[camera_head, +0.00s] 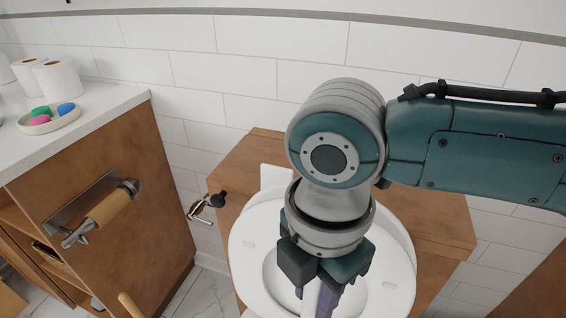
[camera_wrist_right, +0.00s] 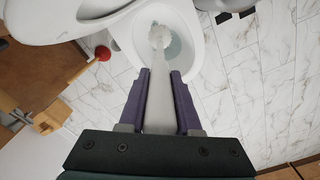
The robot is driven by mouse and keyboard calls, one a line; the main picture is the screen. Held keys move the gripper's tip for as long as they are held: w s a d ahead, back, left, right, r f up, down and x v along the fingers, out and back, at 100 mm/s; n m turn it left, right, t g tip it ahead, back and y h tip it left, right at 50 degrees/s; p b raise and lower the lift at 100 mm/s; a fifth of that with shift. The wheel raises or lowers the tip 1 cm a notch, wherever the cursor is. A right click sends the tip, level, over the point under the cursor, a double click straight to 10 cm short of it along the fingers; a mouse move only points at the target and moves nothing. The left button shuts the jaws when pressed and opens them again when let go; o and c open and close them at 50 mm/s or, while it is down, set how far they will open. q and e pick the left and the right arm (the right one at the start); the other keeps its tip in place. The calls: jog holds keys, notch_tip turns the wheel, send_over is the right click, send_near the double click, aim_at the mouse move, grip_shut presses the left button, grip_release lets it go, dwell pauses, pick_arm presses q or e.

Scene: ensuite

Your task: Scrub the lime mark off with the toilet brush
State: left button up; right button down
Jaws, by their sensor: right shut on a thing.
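The white toilet (camera_head: 245,262) stands with its seat showing and its bowl open, below my right gripper (camera_head: 318,290). In the right wrist view, my right gripper (camera_wrist_right: 160,78) has its purple fingers on both sides of the pale handle of the toilet brush (camera_wrist_right: 157,75), shut on it. The brush's whitish head (camera_wrist_right: 160,37) is at the bowl (camera_wrist_right: 122,32) in that view; I cannot tell whether it touches the surface. A grey-green patch (camera_wrist_right: 175,47) shows beside the head; I cannot tell whether it is water or the lime mark. My left gripper is not in view.
A wooden cabinet (camera_head: 140,200) with a white counter stands at the left, bearing paper rolls (camera_head: 60,80) and a tray (camera_head: 28,127) of coloured pieces. A small red thing (camera_wrist_right: 103,53) is near the toilet. Marble floor is open at right in the wrist view.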

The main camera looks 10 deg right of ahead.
jog(key=shift+s+a+f+n, duration=0.1)
jog(key=shift+s+f+n, duration=0.1)
jog(key=shift+f+n, duration=0.25)
jog(key=shift+s+a+f+n, duration=0.15)
jog(key=shift+f+n, duration=0.1)
jog(key=shift+f, duration=0.3)
jog(key=shift+f+b, duration=0.2)
jog(key=shift+b, duration=0.1)
notch_tip(320, 180, down, 16)
jog(key=b, duration=1.7)
jog(key=shift+d+r, duration=0.15)
notch_tip(320, 180, down, 5)
jog(key=b, duration=0.3)
jog(key=shift+b, duration=0.3)
jog(key=shift+f, duration=0.4)
jog(key=shift+f+b, duration=1.05)
jog(key=shift+f, duration=0.15)
